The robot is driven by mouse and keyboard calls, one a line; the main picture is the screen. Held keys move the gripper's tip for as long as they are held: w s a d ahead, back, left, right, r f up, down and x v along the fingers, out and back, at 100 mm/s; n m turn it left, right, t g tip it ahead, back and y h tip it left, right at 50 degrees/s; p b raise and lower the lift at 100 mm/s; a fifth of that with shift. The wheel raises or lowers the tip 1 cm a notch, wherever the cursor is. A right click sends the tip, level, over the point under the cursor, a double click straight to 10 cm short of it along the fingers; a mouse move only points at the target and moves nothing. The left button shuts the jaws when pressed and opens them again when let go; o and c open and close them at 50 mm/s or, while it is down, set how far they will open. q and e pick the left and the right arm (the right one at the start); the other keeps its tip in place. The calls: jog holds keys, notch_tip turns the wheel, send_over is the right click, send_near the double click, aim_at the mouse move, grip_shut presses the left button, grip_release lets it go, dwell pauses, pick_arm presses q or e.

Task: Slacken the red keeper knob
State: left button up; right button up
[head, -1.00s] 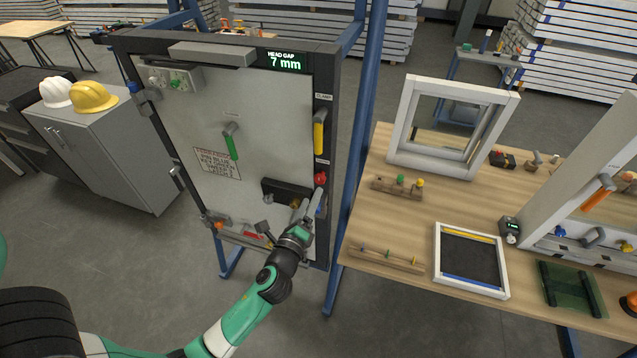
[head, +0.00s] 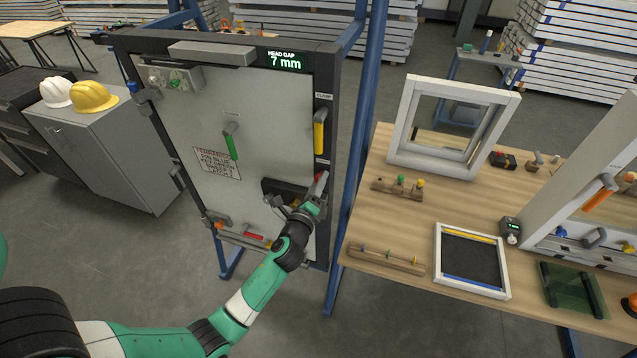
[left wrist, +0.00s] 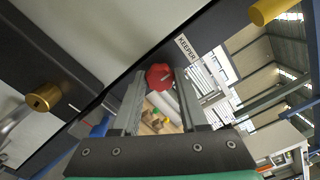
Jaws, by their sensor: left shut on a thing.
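The red keeper knob (left wrist: 158,77) sits on the dark frame edge, beside a label reading KEEPER (left wrist: 187,47) in the left wrist view. My left gripper (left wrist: 159,80) has its fingertips on either side of the knob and is shut on it. In the head view, my left gripper (head: 320,187) reaches the right side of the door frame and mostly hides the knob. My right gripper is not in view.
The grey door panel (head: 190,120) has a green handle (head: 231,143), and a yellow clamp handle (head: 319,132) is above my gripper. A display (head: 284,61) reads 7 mm. A brass lock (left wrist: 43,97) is near my gripper. A wooden bench (head: 410,215) stands right.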

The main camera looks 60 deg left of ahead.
pick_arm(q)
grip_shut()
jog(key=shift+n, duration=0.3)
jog(key=n+b, duration=0.2)
jog(key=n, duration=0.2)
jog(key=shift+f, duration=0.1)
jog(key=n+b, duration=0.2)
jog(key=n, duration=0.3)
jog(key=shift+n+b, duration=0.35)
jog(key=shift+n, duration=0.05)
jog(key=n+b, duration=0.2)
jog(key=n, duration=0.3)
jog(key=shift+b, duration=0.4)
jog(key=n+b, duration=0.2)
jog(key=n, duration=0.3)
jog(key=shift+r, duration=0.2)
